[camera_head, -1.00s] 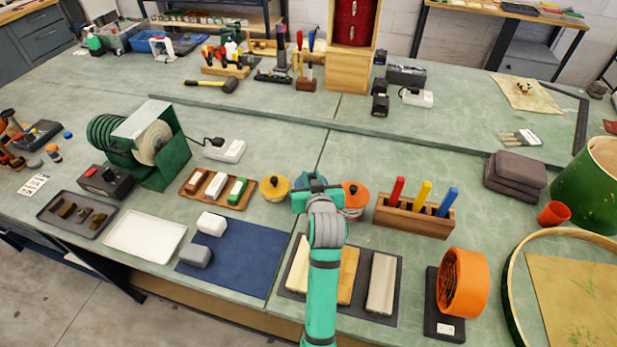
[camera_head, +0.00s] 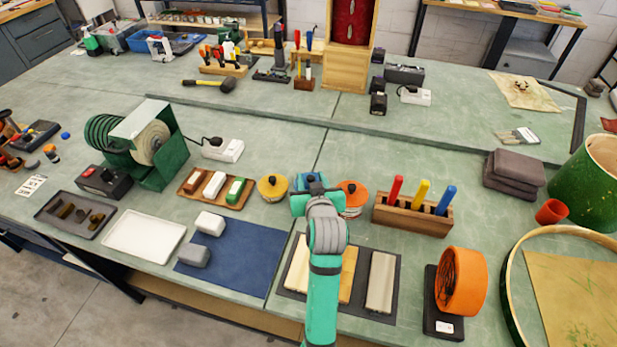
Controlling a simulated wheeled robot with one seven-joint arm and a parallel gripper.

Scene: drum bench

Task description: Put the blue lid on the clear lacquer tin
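A small blue lid-like disc (camera_head: 66,135) lies flat on the bench at the far left. Near it are a small jar with an orange top (camera_head: 53,153) and a small grey round piece (camera_head: 34,163); I cannot tell whether either is the clear lacquer tin. A larger blue round top (camera_head: 301,180) shows behind my gripper, between a yellow-topped tin (camera_head: 273,188) and an orange-topped tin (camera_head: 352,197). What lies under that blue top is hidden. My gripper (camera_head: 312,186) is at mid-bench, far right of the small disc; its fingers are not clear.
A green coil machine (camera_head: 165,160) and a black switch box (camera_head: 103,182) stand right of the small disc. A wooden rack with coloured handles (camera_head: 412,215) is right of the tins. A blue mat (camera_head: 245,255) lies in front. Bare bench shows behind the tins.

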